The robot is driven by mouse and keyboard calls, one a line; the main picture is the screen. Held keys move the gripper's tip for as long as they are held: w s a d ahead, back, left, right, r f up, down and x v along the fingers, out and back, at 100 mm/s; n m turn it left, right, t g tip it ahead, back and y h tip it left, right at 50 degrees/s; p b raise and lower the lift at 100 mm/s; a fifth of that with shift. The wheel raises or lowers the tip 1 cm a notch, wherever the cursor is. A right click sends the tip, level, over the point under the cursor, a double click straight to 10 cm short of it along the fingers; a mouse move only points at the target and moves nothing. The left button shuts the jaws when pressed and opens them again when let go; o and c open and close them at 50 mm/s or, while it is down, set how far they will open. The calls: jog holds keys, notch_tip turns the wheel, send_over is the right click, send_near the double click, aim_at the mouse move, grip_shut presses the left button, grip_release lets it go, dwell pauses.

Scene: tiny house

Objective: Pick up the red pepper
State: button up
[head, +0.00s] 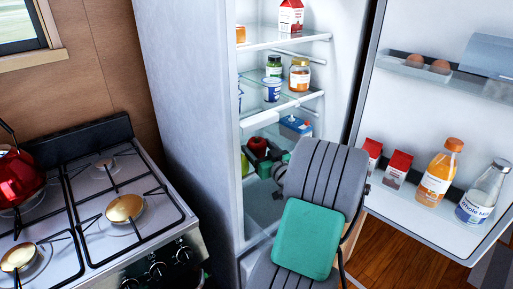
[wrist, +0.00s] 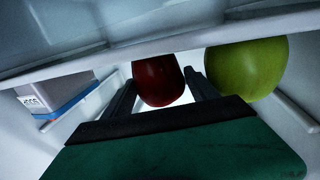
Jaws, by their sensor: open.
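A rounded dark red thing, which I take as the red pepper (head: 258,147), sits on a low shelf inside the open fridge. It also shows in the wrist view (wrist: 158,80), with its top edge cut off by a shelf edge. My gripper (head: 270,163) reaches into the fridge at that shelf, mostly hidden behind my own arm in the head view. In the wrist view my gripper (wrist: 160,92) is open, with one finger on each side of the pepper. I cannot tell whether the fingers touch it.
A green fruit (wrist: 246,67) sits close beside the pepper. A blue and white carton (head: 295,126) stands on the other side. A glass shelf (head: 285,104) with jars is above. The fridge door (head: 405,120) stands open at right; a stove (head: 95,215) is at left.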

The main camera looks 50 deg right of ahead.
jog(key=shift+w+d, duration=0.15)
jog(key=shift+w, duration=0.45)
jog(key=shift+c, duration=0.4)
jog(key=c, duration=0.9)
jog(key=shift+c, duration=0.2)
